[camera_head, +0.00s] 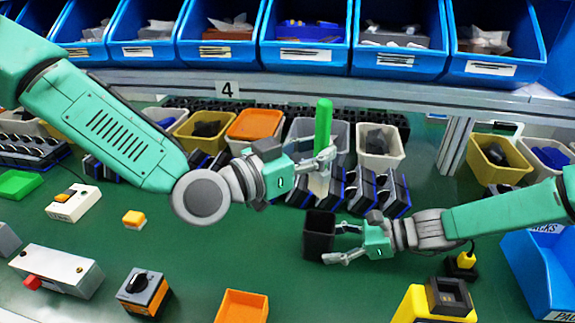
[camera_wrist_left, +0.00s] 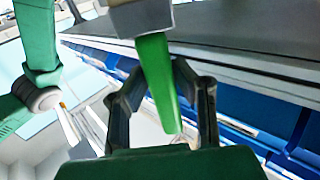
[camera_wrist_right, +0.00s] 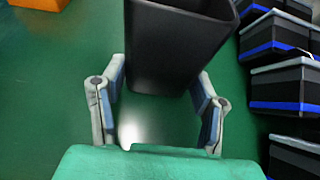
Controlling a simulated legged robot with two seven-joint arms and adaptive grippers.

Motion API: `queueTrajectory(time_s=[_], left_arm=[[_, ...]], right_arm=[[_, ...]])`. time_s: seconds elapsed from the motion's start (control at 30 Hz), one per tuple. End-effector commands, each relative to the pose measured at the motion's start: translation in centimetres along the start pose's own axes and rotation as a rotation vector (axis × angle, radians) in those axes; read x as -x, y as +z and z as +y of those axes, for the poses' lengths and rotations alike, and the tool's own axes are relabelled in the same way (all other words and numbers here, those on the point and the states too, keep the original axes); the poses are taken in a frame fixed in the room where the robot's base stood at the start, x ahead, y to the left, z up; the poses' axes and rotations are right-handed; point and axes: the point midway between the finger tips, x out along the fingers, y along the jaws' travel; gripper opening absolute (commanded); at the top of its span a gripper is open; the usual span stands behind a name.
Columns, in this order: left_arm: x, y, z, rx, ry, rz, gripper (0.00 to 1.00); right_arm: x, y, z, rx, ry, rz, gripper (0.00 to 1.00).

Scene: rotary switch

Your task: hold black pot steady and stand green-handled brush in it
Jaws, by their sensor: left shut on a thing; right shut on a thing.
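The green-handled brush (camera_head: 323,130) is upright, handle up, with its pale lower end pointing down. My left gripper (camera_head: 322,163) is shut on it. In the picture the brush's lower end shows just above the black pot (camera_head: 319,236); I cannot tell the exact gap. In the left wrist view the green handle (camera_wrist_left: 162,85) lies between the fingers, with a grey part at its end. The pot stands upright on the green table. My right gripper (camera_head: 336,243) is shut on its side from the right. The pot (camera_wrist_right: 178,45) also shows between the fingers in the right wrist view.
Black and blue boxes (camera_head: 362,192) stand close behind the pot. An orange bin (camera_head: 242,306), a rotary switch box (camera_head: 143,291) and a yellow-and-black device (camera_head: 436,303) are in front. Small bins (camera_head: 380,150) line the back.

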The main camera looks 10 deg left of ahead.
Motion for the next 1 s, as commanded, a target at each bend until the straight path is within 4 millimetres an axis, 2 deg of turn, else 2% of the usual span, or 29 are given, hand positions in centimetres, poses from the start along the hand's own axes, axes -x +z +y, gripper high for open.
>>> queueTrajectory(time_s=[0.23, 1.0], left_arm=[[0.0, 0.8, 0.1, 0.003, 0.013, 0.0, 0.0], [-0.2, 7.0, 0.2, 0.001, 0.012, -0.002, 0.0]], right_arm=[[-0.2, -0.2, 0.1, -0.001, 0.001, 0.007, 0.25], [0.0, -0.3, 0.1, -0.002, 0.0, 0.005, 0.25]])
